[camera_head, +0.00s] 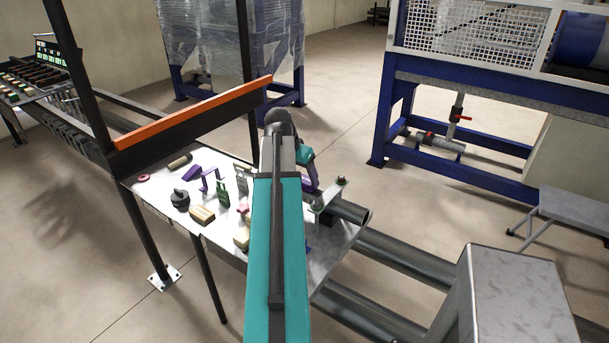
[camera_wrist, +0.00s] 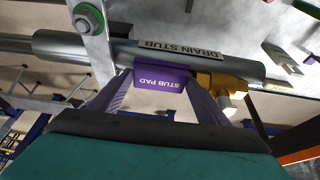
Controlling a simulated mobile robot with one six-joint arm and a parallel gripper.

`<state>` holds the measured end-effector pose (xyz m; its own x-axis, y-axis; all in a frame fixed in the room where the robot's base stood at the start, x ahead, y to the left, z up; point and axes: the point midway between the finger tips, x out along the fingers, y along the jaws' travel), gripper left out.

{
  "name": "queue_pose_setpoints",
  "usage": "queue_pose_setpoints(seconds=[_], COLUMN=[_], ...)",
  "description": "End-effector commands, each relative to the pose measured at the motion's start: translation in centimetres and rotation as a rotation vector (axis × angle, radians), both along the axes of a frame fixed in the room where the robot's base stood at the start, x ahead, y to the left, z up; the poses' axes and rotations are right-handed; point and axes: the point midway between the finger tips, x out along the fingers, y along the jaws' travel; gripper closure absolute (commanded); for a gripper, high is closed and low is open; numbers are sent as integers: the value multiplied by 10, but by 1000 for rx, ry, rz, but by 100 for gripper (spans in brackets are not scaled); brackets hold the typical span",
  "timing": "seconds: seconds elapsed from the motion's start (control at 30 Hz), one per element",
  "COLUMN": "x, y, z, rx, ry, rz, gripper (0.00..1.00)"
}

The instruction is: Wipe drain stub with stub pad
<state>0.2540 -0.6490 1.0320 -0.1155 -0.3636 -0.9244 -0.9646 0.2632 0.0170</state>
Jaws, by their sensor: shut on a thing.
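The drain stub is a grey horizontal pipe (camera_wrist: 120,50) with a "DRAIN STUB" label in the wrist view. In the head view, a grey pipe end (camera_head: 350,211) shows at the table's right side, partly behind my arm. The purple stub pad (camera_wrist: 160,78), labelled "STUB PAD", sits between the fingers of my gripper (camera_wrist: 161,84), which is shut on it. The pad is right at the pipe's side, overlapping its edge in the picture; whether it touches cannot be told. In the head view my teal arm hides the pad.
A yellow fitting (camera_wrist: 221,82) is close beside the pad and the right finger. A bracket with a green-ringed bolt (camera_wrist: 88,18) crosses the pipe at left. The metal table (camera_head: 157,192) holds several small tools left of my arm. An orange rail (camera_head: 195,112) edges its back.

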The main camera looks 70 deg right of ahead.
Motion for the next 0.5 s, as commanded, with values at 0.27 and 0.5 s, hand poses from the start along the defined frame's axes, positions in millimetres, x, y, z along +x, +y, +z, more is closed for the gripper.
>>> queue_pose_setpoints(seconds=[0.27,0.5], x=[5,-9], y=[0,4], z=[3,1], rx=[-15,-13], ry=[-28,-27], rz=[16,15], gripper=[65,65])
